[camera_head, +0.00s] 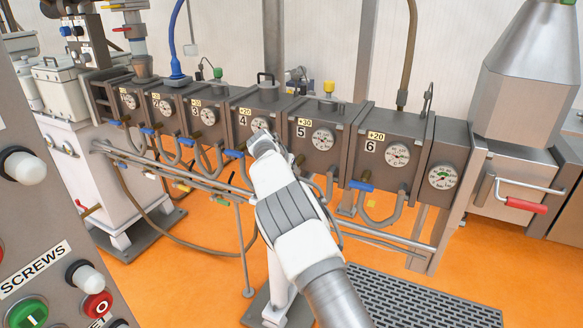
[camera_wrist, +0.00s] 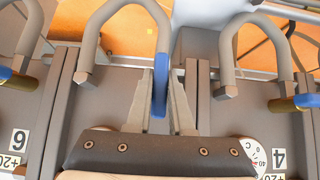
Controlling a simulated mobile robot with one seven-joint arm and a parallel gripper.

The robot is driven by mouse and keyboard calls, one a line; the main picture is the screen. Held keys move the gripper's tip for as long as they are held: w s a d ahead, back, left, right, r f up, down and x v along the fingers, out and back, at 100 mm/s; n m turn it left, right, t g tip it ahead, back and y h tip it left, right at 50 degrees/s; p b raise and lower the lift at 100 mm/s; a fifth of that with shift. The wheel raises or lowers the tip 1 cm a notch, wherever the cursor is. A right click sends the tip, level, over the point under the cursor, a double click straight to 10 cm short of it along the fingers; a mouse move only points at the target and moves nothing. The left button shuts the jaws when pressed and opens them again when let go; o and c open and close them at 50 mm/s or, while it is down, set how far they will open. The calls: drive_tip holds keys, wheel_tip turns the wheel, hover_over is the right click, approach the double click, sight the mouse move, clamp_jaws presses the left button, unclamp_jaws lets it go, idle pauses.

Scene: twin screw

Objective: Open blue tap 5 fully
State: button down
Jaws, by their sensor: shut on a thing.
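Blue tap 5 (camera_wrist: 160,80) shows in the middle of the wrist view, between the units labelled 6 and 4. Its blue handle lies lengthwise, in line with the end of the grey bent pipe. My gripper (camera_wrist: 161,106) has one finger on each side of the handle and is shut on it. In the head view my gripper (camera_head: 262,145) reaches to the front of the row near unit 5 (camera_head: 301,132). It hides tap 5 and the fingertips there.
Blue tap 6 (camera_head: 360,186) and blue tap 4 (camera_head: 233,153) flank the spot, with handles set crosswise. Grey bent pipes and a long rail (camera_head: 180,171) run below the units. A control panel (camera_head: 45,235) stands at the near left. A red-handled lever (camera_head: 526,205) is at the right.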

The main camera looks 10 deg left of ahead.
drive_tip(key=shift+r, duration=0.1)
drive_tip(key=c, duration=0.8)
unclamp_jaws()
drive_tip(key=b+v, duration=0.1)
drive_tip(key=v, duration=1.6)
drive_tip(key=shift+s+r, duration=0.1)
drive_tip(key=shift+s, duration=0.05)
